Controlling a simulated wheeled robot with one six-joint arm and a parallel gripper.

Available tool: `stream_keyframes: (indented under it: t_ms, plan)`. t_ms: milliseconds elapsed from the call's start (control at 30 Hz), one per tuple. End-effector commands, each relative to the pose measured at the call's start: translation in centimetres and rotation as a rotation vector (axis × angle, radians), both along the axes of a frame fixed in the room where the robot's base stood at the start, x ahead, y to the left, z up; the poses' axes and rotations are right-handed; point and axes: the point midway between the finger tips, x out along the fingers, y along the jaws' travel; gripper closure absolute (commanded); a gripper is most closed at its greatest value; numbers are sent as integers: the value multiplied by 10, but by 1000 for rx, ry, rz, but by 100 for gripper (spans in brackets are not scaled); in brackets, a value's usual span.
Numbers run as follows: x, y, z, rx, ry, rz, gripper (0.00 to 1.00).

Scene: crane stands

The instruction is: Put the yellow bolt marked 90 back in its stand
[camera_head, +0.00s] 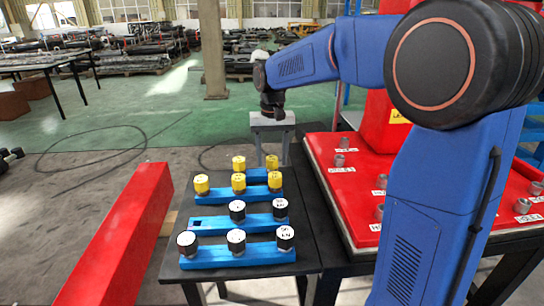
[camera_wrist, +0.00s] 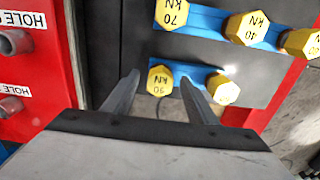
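The yellow bolt (camera_wrist: 160,80), with a label that looks like 90 KN, is at the left end of the short blue stand (camera_wrist: 192,70) in the wrist view. In the head view the bolt (camera_head: 272,162) is at the right end of the farthest blue stand (camera_head: 256,175). Its lower part is hidden, so I cannot tell how deep it sits. Another yellow bolt (camera_wrist: 222,88) is at the stand's other end. My gripper (camera_wrist: 160,76) is open, one finger on each side of the labelled bolt, with visible gaps. In the head view my gripper (camera_head: 271,154) points straight down over it.
Another blue stand (camera_head: 226,192) holds three yellow bolts. Two nearer blue stands (camera_head: 215,258) hold white-topped black bolts; one has an empty hole (camera_head: 197,222). A red table (camera_head: 330,180) with labelled metal fittings stands right, a red beam (camera_head: 120,240) left. The black tabletop (camera_head: 178,258) has little room.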

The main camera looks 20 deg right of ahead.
Motion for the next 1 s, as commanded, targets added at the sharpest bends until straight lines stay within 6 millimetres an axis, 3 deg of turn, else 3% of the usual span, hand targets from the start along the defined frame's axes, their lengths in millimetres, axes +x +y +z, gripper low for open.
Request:
stream_keyframes:
  t_ms: [367, 1000]
  plan:
    - [0, 0, 1, 0, 0, 0, 48]
    - [0, 0, 41, 0, -1, 0, 48]
